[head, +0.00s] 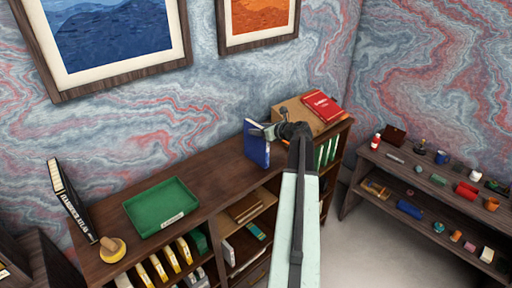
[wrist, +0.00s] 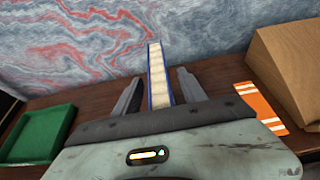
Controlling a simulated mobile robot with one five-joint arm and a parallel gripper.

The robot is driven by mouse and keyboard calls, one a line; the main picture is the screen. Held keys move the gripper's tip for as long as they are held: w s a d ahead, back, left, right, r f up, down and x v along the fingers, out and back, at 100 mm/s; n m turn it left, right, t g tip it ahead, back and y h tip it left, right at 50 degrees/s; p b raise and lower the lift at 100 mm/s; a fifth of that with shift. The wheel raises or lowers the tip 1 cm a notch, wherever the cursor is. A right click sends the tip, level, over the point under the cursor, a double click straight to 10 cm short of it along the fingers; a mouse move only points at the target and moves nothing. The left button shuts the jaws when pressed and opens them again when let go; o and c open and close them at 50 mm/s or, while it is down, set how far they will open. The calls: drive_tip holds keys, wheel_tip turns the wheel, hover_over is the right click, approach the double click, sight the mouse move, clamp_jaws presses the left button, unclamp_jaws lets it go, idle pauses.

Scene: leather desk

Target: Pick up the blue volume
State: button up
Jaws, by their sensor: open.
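The blue volume (head: 256,144) stands upright on the wooden shelf top (head: 214,184) in the head view. In the wrist view the blue volume (wrist: 159,75) shows its pale page edge between blue covers. My gripper (wrist: 160,96) is open, with one dark finger on each side of the volume. In the head view my gripper (head: 272,130) is at the volume's upper right side, and my arm hides part of the shelf.
A green tray (head: 160,207) lies left of the volume. An orange striped item (wrist: 260,104) lies near the box. The wall is close behind.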

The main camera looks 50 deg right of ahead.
drive_tip(key=shift+x, duration=1.25)
drive_tip(key=shift+s, duration=0.2)
drive_tip(key=shift+c, duration=0.6)
clamp_jaws()
